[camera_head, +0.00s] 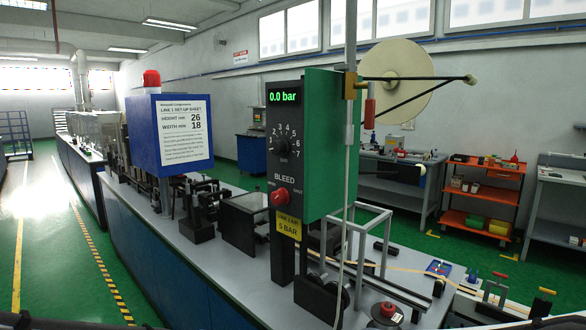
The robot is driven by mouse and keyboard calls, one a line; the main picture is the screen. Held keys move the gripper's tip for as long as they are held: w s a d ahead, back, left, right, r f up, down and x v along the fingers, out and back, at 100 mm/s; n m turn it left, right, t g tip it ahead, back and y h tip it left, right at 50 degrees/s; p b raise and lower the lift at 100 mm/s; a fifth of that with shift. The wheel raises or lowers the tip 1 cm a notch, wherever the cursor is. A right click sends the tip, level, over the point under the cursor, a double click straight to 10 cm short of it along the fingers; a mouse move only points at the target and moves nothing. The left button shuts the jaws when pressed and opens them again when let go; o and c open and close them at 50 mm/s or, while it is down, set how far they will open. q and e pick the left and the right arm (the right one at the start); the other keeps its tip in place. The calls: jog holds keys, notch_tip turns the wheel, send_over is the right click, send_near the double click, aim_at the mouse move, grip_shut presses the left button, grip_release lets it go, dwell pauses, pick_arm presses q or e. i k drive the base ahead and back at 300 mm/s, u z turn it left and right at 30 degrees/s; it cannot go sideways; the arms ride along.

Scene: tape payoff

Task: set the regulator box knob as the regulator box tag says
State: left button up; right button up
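The regulator box (327,145) is a green housing with a black front panel, on a dark post in the middle of the head view. Its display (284,97) reads 0.0 bar in green. The black regulator knob (281,146) sits below it, inside a dial of numbers with BAR beneath; its pointer is too small to read. A red bleed knob (280,197) sits lower, under the word BLEED. The yellow tag (288,225) reads LINE AIR 5 BAR. Only dark parts, likely of my arms, show at the bottom corners; no gripper fingers are discernible.
A blue set-up sheet box (170,133) with a red lamp stands to the left. A pale tape reel (396,82) with black arms is at upper right. A thin pale cord hangs before the box's right side. The bench (170,215) carries frames and small tools.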

aim_at(281, 146)
jog(key=z, duration=0.95)
jog(key=k, duration=0.7)
jog(key=u, duration=1.65)
jog(key=i, duration=0.5)
jog(key=u, duration=0.05)
